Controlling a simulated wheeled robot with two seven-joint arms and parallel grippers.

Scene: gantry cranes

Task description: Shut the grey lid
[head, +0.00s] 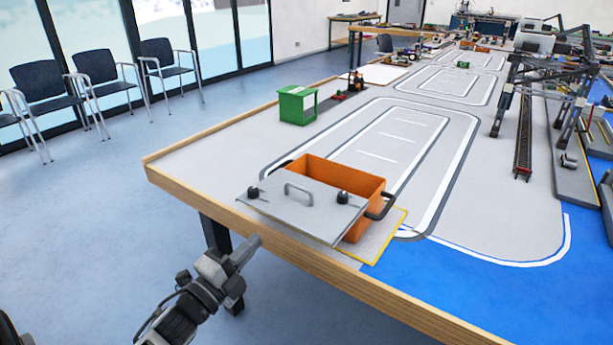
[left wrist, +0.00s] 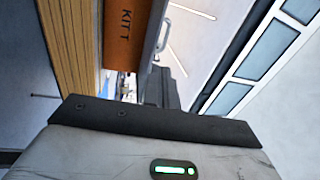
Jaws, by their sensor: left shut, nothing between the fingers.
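The grey lid (head: 290,212) is on the near side of an orange box (head: 345,178) on the table. It stands open, and the box's orange inside shows behind it. A grey handle (head: 299,190) is on the lid's upper face. The lid's edge (left wrist: 150,45) and the box side marked "KITT" (left wrist: 123,35) also show in the left wrist view. My left gripper (head: 256,241) is shut and empty, just off the table's near edge, below and in front of the lid. It appears apart from the lid. My right gripper is not in view.
The table's wooden edge (head: 395,305) runs between my left gripper and the box. A yellow-edged pad (head: 385,237) lies under the box. A green box (head: 297,104) stands farther back. A gantry crane (head: 545,75) stands at the right.

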